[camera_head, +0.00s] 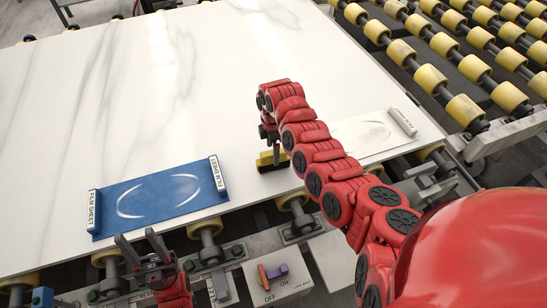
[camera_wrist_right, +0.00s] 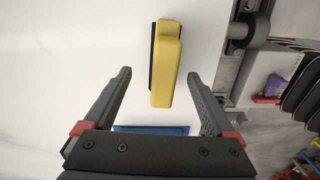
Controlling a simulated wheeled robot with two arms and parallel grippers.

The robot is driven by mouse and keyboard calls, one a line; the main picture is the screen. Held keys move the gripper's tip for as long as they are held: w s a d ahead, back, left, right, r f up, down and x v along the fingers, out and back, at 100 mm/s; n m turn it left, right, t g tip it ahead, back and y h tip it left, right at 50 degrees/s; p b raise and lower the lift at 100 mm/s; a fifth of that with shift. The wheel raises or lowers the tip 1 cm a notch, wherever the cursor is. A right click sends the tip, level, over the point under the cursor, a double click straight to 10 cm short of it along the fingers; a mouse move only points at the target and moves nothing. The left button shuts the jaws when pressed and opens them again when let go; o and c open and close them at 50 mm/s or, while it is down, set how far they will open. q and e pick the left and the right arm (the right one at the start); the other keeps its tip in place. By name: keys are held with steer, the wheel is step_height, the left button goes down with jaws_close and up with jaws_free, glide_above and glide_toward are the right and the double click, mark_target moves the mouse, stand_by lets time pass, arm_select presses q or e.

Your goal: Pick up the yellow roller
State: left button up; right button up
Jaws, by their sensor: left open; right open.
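The yellow roller (camera_head: 266,159) with a black side lies on the white slab near its front edge, between the blue and pale sheets. In the right wrist view the yellow roller (camera_wrist_right: 168,65) lies lengthwise, ahead of and between the two fingers. My right gripper (camera_wrist_right: 159,76) is open with nothing between its pads, and its fingers straddle the roller's near end from above. In the head view my right arm partly hides its gripper and the roller. My left gripper (camera_head: 136,238) is open and empty at the front edge, below the blue film sheet.
A blue film sheet (camera_head: 140,200) with white end bars lies left of the roller; a pale sheet (camera_head: 365,135) lies right. The white slab (camera_head: 150,70) is clear behind. An ON/OFF switch box (camera_head: 278,282) stands in front. Conveyor rollers (camera_head: 430,78) fill the right.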

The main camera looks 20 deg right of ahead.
steer(key=shift+s+f, duration=0.1)
steer(key=shift+f, duration=0.35)
steer(key=shift+s+f+p, duration=0.1)
steer(key=shift+f+p, duration=0.3)
steer(key=shift+p, duration=0.05)
step_height(320, 180, down, 4)
steer(key=shift+s+r, duration=0.15)
steer(key=shift+d+f, duration=0.1)
steer(key=shift+f, duration=0.35)
jaws_close()
